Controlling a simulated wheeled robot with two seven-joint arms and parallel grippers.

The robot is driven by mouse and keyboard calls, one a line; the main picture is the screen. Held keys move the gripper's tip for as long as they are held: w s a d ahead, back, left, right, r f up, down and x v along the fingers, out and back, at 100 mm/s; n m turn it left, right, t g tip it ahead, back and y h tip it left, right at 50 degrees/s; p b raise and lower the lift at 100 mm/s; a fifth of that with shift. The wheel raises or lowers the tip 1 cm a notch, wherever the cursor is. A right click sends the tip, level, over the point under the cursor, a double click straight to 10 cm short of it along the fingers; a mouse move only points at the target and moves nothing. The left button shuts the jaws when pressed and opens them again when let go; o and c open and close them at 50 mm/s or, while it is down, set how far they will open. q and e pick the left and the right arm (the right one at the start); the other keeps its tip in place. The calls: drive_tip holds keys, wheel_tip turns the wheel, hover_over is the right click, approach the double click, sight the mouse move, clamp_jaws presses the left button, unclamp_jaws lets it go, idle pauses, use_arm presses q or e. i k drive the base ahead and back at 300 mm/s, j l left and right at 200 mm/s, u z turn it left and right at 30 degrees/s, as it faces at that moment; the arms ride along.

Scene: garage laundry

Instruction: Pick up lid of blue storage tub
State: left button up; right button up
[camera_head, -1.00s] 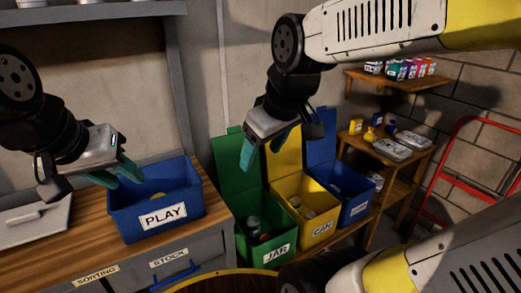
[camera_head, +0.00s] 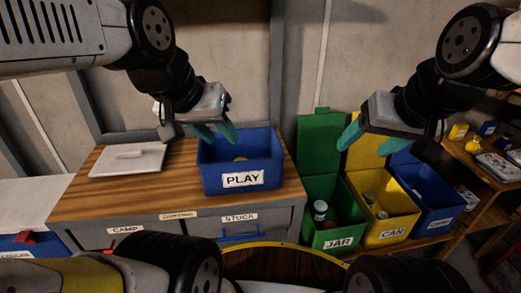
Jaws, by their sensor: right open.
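A blue open tub labelled PLAY (camera_head: 211,180) stands on the wooden worktop, with something yellow inside. My right gripper (camera_head: 366,143) is open and empty, in front of the green and yellow bins.
The worktop (camera_head: 75,203) has bare wood in front of the panel. Green (camera_head: 319,150), yellow (camera_head: 400,207) and blue (camera_head: 440,198) open-lidded bins stand at right, beside a wooden shelf (camera_head: 487,173) with goods. A round wooden surface (camera_head: 285,264) is close in front.

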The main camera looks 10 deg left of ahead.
sight(129, 158)
drive_tip(key=u, duration=1.5)
